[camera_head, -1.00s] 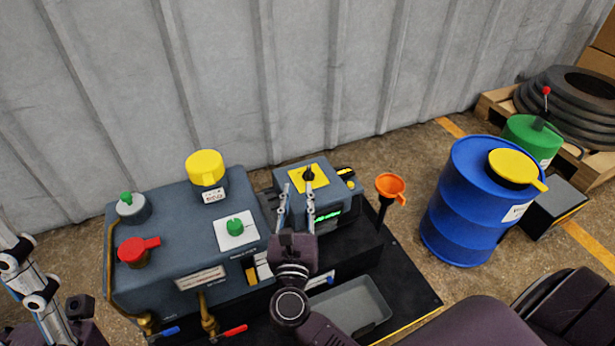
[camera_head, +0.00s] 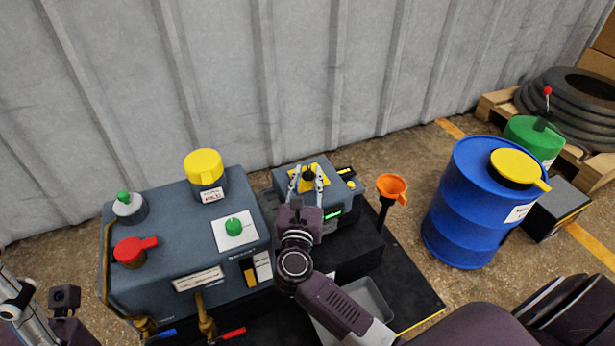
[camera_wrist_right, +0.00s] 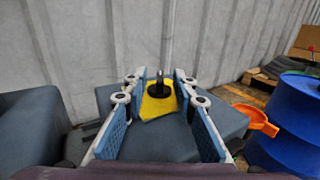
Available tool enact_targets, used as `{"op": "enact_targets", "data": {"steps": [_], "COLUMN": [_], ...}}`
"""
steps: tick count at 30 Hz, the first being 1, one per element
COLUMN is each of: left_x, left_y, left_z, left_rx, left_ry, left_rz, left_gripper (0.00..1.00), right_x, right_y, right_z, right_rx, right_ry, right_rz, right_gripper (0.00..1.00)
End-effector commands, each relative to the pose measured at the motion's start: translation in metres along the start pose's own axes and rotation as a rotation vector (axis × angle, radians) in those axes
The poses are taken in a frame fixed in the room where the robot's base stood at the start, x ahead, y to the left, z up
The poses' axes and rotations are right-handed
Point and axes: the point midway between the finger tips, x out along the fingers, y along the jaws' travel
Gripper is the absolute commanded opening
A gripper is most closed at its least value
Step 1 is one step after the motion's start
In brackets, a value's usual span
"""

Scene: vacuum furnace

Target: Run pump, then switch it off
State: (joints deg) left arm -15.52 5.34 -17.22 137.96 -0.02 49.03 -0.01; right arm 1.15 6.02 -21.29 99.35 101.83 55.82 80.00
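The pump machine has a grey-blue body (camera_head: 215,254) with a yellow cap (camera_head: 205,166), a red handle (camera_head: 132,250) and a green knob (camera_head: 233,227) on a white plate. Right of it stands a smaller box (camera_head: 338,208) with a black rotary switch (camera_head: 308,174) on a yellow plate; both also show in the right wrist view (camera_wrist_right: 158,90). My right gripper (camera_head: 307,176) is open, its fingers on either side of the switch. I cannot tell whether they touch it. My left gripper (camera_head: 62,297) is low at the left edge, its fingers out of clear sight.
An orange funnel (camera_head: 392,187) stands right of the box. A blue drum (camera_head: 466,215) with a yellow lid and a green can (camera_head: 533,138) are farther right. A grey tray (camera_head: 372,300) lies in front. A corrugated wall (camera_head: 300,80) closes off the back.

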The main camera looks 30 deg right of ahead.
Motion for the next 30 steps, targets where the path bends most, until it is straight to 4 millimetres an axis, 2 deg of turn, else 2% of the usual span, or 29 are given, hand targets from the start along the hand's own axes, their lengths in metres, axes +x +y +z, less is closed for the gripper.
{"op": "enact_targets", "data": {"steps": [1, 8, 20, 26, 28, 30], "left_x": [0.0001, 0.0002, 0.0033, 0.0027, -0.0055, -0.0007], "left_y": [0.0001, 0.0001, -0.0001, -0.0010, -0.0013, -0.0012], "left_z": [-0.0001, -0.0002, -0.0019, -0.0032, -0.0011, -0.0013], "left_rx": [0.000, 0.000, 0.000, -0.003, -0.004, -0.004], "left_ry": [0.000, 0.000, 0.004, -0.019, -0.053, -0.051], "left_rz": [0.000, 0.000, -0.001, -0.013, -0.020, -0.019], "left_gripper": [0.46, 0.46, 0.46, 0.46, 0.46, 0.46], "right_x": [-0.0001, -0.0003, -0.0004, -0.0003, -0.0001, 0.0004], "right_y": [-0.0001, -0.0001, -0.0014, -0.0051, -0.0065, -0.0082], "right_z": [0.0001, 0.0002, 0.0016, 0.0025, 0.0032, 0.0031], "right_rx": [0.000, 0.000, -0.002, -0.004, -0.005, -0.006], "right_ry": [0.000, -0.001, -0.002, -0.001, -0.001, -0.001], "right_rz": [0.000, 0.000, 0.026, 0.118, 0.168, 0.225], "right_gripper": [0.24, 0.00, 0.00, 0.00, 0.00, 0.00]}}
